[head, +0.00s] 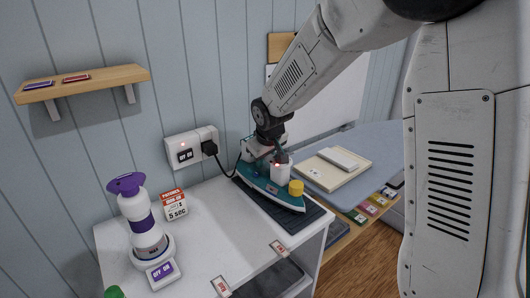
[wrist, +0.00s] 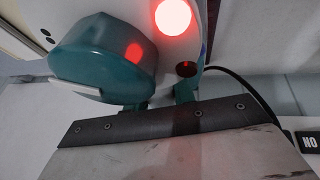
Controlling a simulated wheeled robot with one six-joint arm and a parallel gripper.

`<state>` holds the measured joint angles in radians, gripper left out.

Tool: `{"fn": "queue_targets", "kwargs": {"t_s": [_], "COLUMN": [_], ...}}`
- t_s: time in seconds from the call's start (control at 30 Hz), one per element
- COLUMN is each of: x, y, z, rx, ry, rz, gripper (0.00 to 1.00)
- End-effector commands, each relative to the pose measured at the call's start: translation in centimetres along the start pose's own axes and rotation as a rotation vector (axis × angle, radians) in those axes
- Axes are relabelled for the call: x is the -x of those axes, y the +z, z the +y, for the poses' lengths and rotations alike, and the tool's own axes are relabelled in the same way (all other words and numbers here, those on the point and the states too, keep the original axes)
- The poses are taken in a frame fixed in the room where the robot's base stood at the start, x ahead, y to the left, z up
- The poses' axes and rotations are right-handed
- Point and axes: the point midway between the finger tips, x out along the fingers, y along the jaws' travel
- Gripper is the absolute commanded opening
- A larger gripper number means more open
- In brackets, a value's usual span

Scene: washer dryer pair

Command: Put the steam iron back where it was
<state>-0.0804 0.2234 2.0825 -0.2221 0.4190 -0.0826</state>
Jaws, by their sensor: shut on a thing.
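The steam iron (head: 272,190) is teal and white with a yellow knob and a small red light. It lies flat over a dark ribbed mat (head: 306,215) at the right end of the white counter; I cannot tell whether it touches the mat. My gripper (head: 277,152) is at the iron's upper rear part and shut on it, with the fingertips partly hidden. In the wrist view the iron's teal body (wrist: 100,62) and glowing red light (wrist: 173,16) are close up. A black cord runs from the iron towards the wall.
A wall socket (head: 184,155) with a black plug is behind the counter (head: 215,235). A blue-grey board (head: 385,150) with a book (head: 333,167) is at right. The counter's middle is clear.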

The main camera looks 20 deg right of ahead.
Motion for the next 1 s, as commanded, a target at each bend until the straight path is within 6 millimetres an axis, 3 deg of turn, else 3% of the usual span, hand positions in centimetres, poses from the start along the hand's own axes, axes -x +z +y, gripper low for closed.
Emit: {"fn": "queue_targets", "kwargs": {"t_s": [0.4, 0.43, 0.5, 0.83, 1.0], "x": [-0.4, -0.5, -0.5, -0.1, 2.3], "y": [0.1, 0.2, 0.2, 0.0, 0.0], "z": [-0.1, -0.1, -0.1, 0.0, 0.0], "rx": [0.000, 0.000, 0.000, -0.001, -0.001], "ry": [0.001, 0.000, 0.000, 0.000, 0.001], "rz": [0.004, 0.002, 0.002, 0.002, 0.005], "gripper": [0.00, 0.34, 0.47, 0.47, 0.47]}}
